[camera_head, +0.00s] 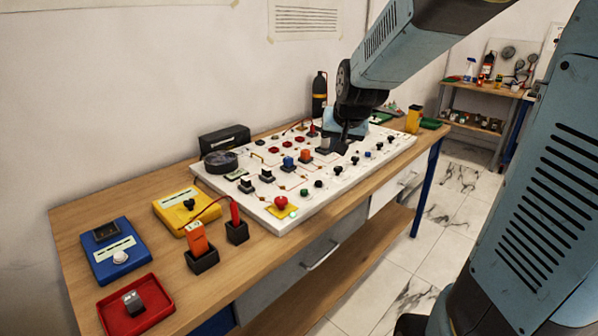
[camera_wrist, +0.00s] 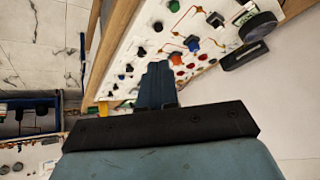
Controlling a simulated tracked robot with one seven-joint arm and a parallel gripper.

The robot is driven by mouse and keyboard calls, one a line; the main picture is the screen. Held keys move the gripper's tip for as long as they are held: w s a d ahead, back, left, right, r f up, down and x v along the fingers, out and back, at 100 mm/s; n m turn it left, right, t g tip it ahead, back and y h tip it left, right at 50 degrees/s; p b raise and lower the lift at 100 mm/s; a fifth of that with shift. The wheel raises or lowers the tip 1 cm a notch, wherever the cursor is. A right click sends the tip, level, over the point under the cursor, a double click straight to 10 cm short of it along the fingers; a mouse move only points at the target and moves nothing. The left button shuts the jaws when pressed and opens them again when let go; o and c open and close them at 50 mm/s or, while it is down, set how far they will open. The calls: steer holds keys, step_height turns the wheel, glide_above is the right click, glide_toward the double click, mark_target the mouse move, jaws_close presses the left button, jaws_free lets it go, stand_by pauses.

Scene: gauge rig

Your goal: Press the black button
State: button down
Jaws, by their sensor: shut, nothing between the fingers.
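The white control panel (camera_head: 262,213) lies on the wooden bench and carries several small black knobs or buttons. A low round black one (camera_head: 318,183) sits near the panel's front edge beside a green one (camera_head: 304,192). A row of black knobs (camera_head: 367,154) continues to the right of it. I cannot tell for sure which is the black button. My gripper (camera_head: 341,146) is shut and empty, pointing down over the right half of the panel; whether it touches anything is unclear. In the wrist view its closed fingers (camera_wrist: 158,82) show in front of the panel, with black knobs (camera_wrist: 141,50) nearby.
A red button (camera_head: 281,203) on a yellow base stands at the panel's front left. Blue, orange and grey blocks (camera_head: 305,157) stand near its middle. Yellow (camera_head: 187,205) and blue boxes (camera_head: 116,252) and a red tray (camera_head: 137,308) lie on the bench (camera_head: 75,215) at left.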

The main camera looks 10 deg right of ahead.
mark_target(320, 183)
steer(key=w+f+m+t, duration=0.1)
steer(key=w+f, duration=0.3)
steer(key=w, duration=0.4)
steer(key=w+f+m+t+y, duration=0.1)
steer(key=w+f+m, duration=0.2)
steer(key=w, duration=0.5)
steer(key=shift+w+d+f+y, duration=0.3)
steer(key=shift+f, duration=0.5)
steer(key=shift+f, duration=4.45)
steer(key=shift+s+f, duration=0.1)
steer(key=shift+f, duration=0.7)
steer(key=shift+r, duration=0.95)
steer(key=shift+r, duration=0.1)
steer(key=shift+r, duration=2.4)
